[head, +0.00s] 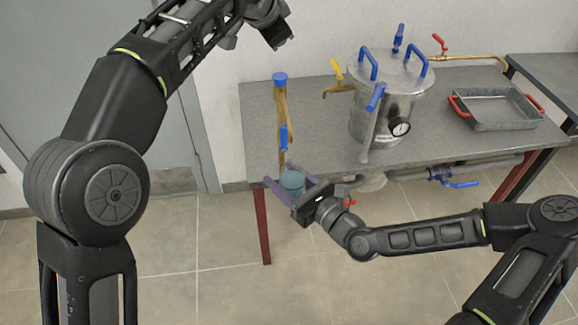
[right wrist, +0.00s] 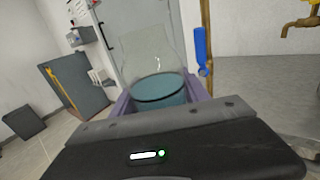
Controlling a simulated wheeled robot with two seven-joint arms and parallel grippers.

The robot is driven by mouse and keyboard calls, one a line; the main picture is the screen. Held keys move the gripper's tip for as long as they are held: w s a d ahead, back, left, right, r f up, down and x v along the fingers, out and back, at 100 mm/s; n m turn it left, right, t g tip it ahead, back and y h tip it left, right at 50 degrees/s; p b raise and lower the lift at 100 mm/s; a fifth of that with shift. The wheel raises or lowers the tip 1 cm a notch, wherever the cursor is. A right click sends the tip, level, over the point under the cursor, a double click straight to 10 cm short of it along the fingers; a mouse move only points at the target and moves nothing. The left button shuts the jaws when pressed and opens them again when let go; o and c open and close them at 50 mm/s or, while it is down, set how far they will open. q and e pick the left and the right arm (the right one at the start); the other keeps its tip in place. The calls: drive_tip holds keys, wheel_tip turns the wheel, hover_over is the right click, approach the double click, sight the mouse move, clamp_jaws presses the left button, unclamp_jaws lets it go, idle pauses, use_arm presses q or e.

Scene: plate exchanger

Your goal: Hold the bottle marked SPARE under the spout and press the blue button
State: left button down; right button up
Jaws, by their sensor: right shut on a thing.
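My right gripper (head: 283,184) is shut on a glass bottle (head: 292,181), below the front edge of the table. In the right wrist view the bottle (right wrist: 156,82) is clear glass with blue-green content low down, between purple fingers. No SPARE mark is legible. A thin brass pipe (head: 281,107) with a blue round top (head: 280,79) and a blue lever (head: 284,137) stands at the table's front left. Its lower end comes down close to the bottle; I cannot tell whether the bottle is directly under it. My left gripper (head: 276,34) is raised at the top, its jaws unclear.
A steel vessel (head: 384,100) with blue handles, a gauge and a brass tap (head: 338,90) stands on the grey table (head: 312,130). A metal tray (head: 495,108) with red handles lies at the right. Pipes with a blue-handled valve (head: 441,174) run underneath.

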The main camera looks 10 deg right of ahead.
sight(293, 183)
drive_tip(key=shift+s, duration=1.2)
drive_tip(key=shift+s+r+p, duration=0.1)
drive_tip(key=shift+s+p, duration=0.6)
drive_tip(key=shift+s, duration=0.75)
